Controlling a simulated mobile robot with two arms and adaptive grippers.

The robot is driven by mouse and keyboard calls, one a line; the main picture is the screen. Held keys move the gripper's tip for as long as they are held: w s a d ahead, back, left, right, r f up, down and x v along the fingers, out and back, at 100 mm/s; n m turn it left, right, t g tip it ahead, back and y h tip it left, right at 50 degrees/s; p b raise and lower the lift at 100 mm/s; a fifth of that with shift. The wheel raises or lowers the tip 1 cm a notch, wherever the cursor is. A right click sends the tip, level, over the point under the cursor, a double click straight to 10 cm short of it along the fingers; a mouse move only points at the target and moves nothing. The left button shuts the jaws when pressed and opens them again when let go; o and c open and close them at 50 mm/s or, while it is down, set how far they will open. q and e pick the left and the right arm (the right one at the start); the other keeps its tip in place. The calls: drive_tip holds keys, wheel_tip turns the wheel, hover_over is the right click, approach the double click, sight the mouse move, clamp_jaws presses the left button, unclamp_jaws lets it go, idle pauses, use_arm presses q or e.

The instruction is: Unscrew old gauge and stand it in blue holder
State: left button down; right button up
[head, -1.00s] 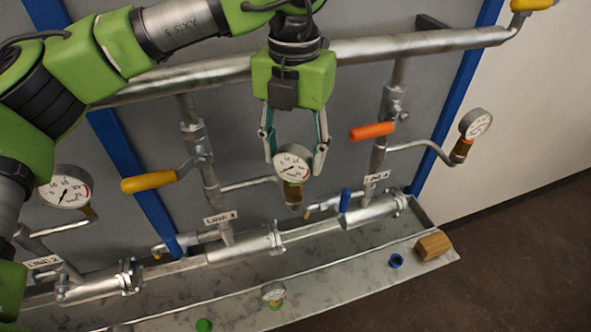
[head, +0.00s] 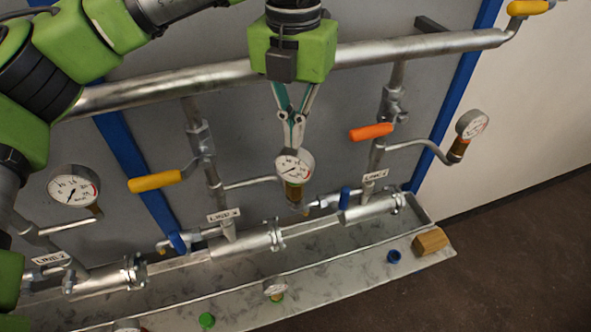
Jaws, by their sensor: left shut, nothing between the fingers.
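My left gripper (head: 294,143) is shut and empty, its fingertips together at the top edge of the middle gauge (head: 295,166). I cannot tell whether they touch it. That gauge has a white dial and a brass stem, and stands upright at the end of a thin side pipe. The blue holder (head: 394,256) is a small empty-looking ring on the metal ledge (head: 340,289) at the lower right. Other gauges are at the left (head: 74,188) and right (head: 471,125) on their own pipes. My right gripper is not in view.
A smaller gauge (head: 275,287) stands in a green holder on the ledge, near an empty green holder (head: 207,320). A wooden block (head: 430,241) lies beside the blue holder. Yellow (head: 155,182) and orange (head: 371,132) valve handles flank the gripper; a thick pipe (head: 400,48) runs behind.

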use_arm(q)
drive_tip(key=c, duration=2.4)
unclamp_jaws()
drive_tip(key=shift+w+d+f, duration=0.1)
drive_tip(key=shift+o, duration=0.2)
drive_tip(key=shift+s, duration=0.2)
wheel_tip(320, 180, up, 12)
